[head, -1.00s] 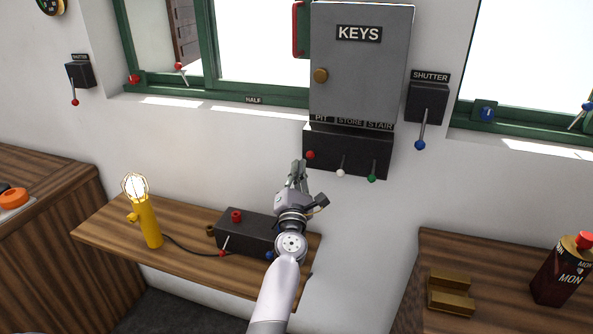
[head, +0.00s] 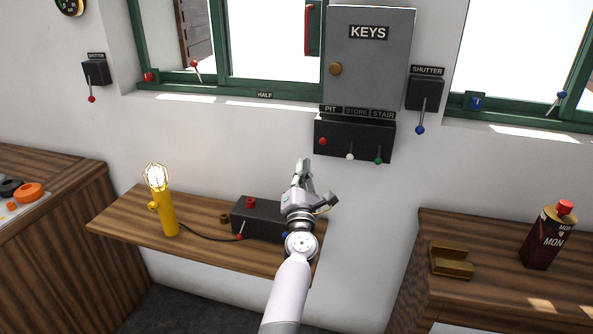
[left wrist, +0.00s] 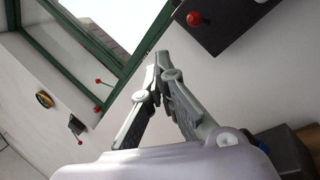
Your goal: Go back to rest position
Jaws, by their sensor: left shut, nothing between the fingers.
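My left gripper (head: 303,168) is shut and empty in the head view. It is raised in front of the wall, above the shelf and just below and left of the PIT/STORE/STAIR switch box (head: 354,138). In the left wrist view its fingertips (left wrist: 158,58) meet, with nothing between them. The switch box has a red, a white and a green knob. The red knob (left wrist: 194,19) also shows in the left wrist view, apart from the fingers. My right gripper is not in view.
The wooden shelf (head: 140,222) holds a lit yellow lamp (head: 168,212) and a black box (head: 254,219), partly hidden by my arm. A grey KEYS cabinet (head: 369,72) hangs above.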

